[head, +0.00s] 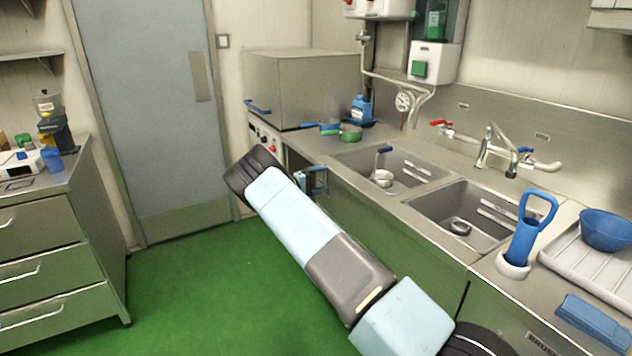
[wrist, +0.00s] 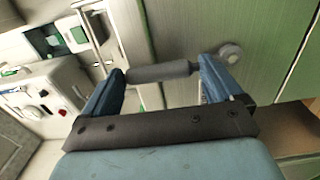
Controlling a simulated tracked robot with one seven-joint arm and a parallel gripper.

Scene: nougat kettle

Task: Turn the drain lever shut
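In the wrist view, a grey rod-like handle (wrist: 160,73), which looks like the drain lever, lies crosswise between the tips of my gripper (wrist: 162,72). A round pale hub (wrist: 231,52) sits on the green panel just past the right finger. The two blue fingers are spread wide, one near each end of the rod. I cannot tell whether they touch it. In the head view my gripper (head: 316,181) is at the green cabinet front below the counter, partly hidden by my arm. The lever cannot be made out there.
Two sinks, the left (head: 405,163) and the right (head: 478,202), are set in the steel counter. A steel cabinet (head: 300,88) stands at the back. Drawers (head: 45,255) stand at the left. The green floor (head: 210,285) between is clear.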

